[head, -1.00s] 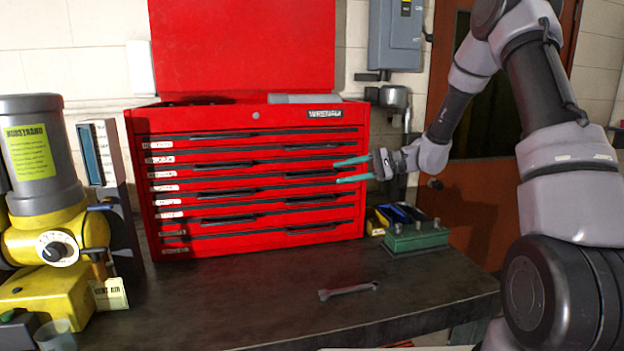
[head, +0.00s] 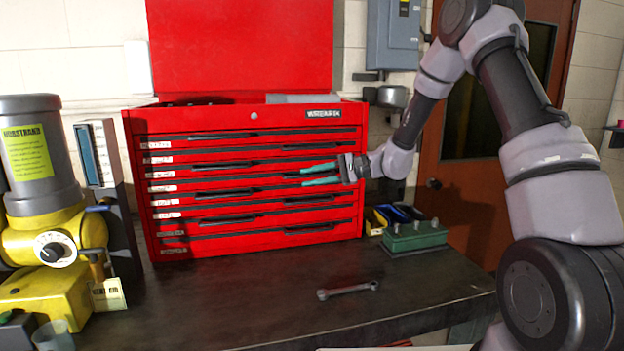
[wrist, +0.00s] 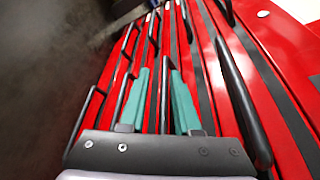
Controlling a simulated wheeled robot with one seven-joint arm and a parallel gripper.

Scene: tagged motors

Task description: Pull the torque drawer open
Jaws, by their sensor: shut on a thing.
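The red tool chest (head: 260,243) stands on the bench with its lid up. Its stacked drawers have black handles and small white labels at the left, too small to read, so I cannot tell which one is the torque drawer. All drawers look closed. My gripper (head: 303,176) is at the right half of the chest front, about mid-height, with its green fingers pointing left. It is shut on a drawer handle (head: 289,176). In the wrist view my gripper (wrist: 160,72) has its two fingers along the drawer fronts, with a dark handle bar between them.
A green block with metal studs (head: 415,236) and small blue and yellow boxes (head: 392,215) sit right of the chest. A wrench (head: 347,290) lies on the bench (head: 250,300) in front. A yellow and grey machine (head: 42,235) stands at the left. The bench before the drawers is mostly clear.

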